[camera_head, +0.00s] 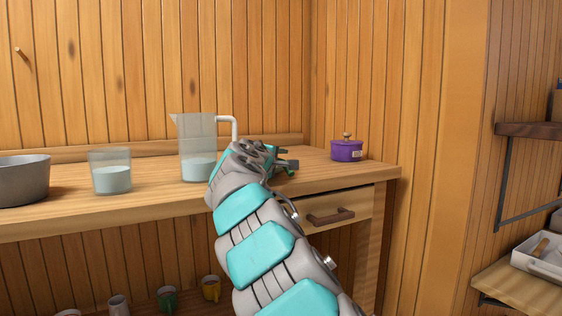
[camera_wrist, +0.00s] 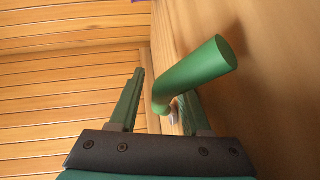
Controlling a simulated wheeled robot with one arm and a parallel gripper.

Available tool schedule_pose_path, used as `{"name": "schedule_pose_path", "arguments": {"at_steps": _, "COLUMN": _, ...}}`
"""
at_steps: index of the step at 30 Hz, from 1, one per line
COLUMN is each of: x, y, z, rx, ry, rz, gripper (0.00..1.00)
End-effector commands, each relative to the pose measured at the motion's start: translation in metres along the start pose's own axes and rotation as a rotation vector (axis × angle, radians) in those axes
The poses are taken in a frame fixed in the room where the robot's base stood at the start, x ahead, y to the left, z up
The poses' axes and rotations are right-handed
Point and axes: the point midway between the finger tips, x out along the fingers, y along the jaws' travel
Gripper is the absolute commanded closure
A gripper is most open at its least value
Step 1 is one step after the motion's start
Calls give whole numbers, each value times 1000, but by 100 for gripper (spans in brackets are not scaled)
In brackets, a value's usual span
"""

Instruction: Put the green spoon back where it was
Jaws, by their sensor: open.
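The green spoon (camera_wrist: 195,75) shows in the wrist view as a thick round green handle with its cut end toward the camera. Its far part runs down between the two fingers of my gripper (camera_wrist: 162,85), close to the wooden counter surface. The fingers stand apart, with a gap visible on the left side of the handle. In the head view my gripper (camera_head: 286,160) is low over the right part of the counter, and a small bit of green (camera_head: 291,173) shows by its fingers. The spoon's bowl end is not clearly visible.
On the counter (camera_head: 160,205) stand a clear jug (camera_head: 197,135), a glass (camera_head: 110,172) and a grey pot (camera_head: 24,180). A purple lidded pot (camera_head: 347,151) sits at the right end. A drawer (camera_head: 332,210) is below. Mugs stand on a lower shelf.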

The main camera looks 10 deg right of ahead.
Motion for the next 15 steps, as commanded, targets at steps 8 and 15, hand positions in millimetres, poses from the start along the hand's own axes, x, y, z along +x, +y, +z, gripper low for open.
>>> {"name": "schedule_pose_path", "arguments": {"at_steps": 8, "x": -27, "y": -2, "z": 0, "rx": -1, "ry": 0, "rz": -1, "gripper": 38}}
{"name": "schedule_pose_path", "arguments": {"at_steps": 15, "x": -59, "y": 0, "z": -1, "rx": 0, "ry": 2, "rz": 2, "gripper": 38}}
